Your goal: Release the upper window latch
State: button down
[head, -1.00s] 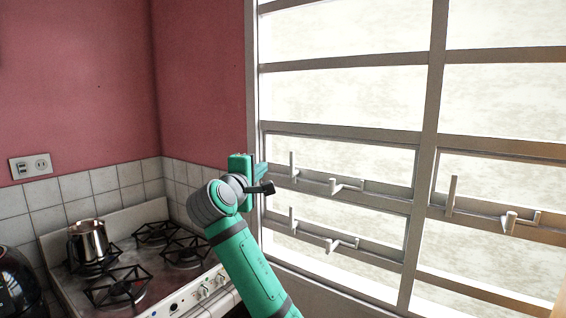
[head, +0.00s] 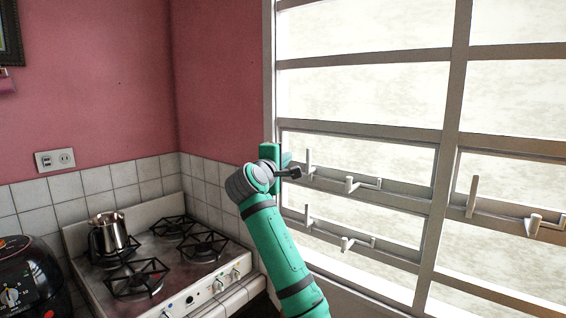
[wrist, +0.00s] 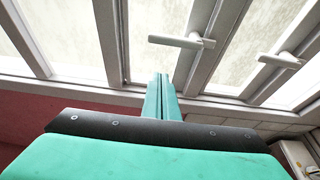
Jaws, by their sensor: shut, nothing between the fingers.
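The upper window latch (head: 350,184) is a pale lever on the rail of the left window column, with an upright pale bar (head: 308,163) to its left. A similar lower latch (head: 346,243) sits on the rail below. My gripper (head: 287,159) is left of the upper latch, by the window's left frame, apart from the latch. In the wrist view my teal fingers (wrist: 161,80) are shut together and empty. Two pale handles show there, one just beyond the fingertips (wrist: 181,41) and one to the right (wrist: 279,60); I cannot tell which latch each is.
Another latch (head: 533,225) is on the right window column. A stove (head: 165,262) with a metal pot (head: 108,234) stands left of my arm, and a black appliance (head: 30,280) at the far left. The window frame (head: 268,80) meets the pink wall beside my gripper.

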aim_at(309, 165)
jog(key=d, duration=0.4)
jog(key=shift+w, duration=0.15)
dwell(0.4)
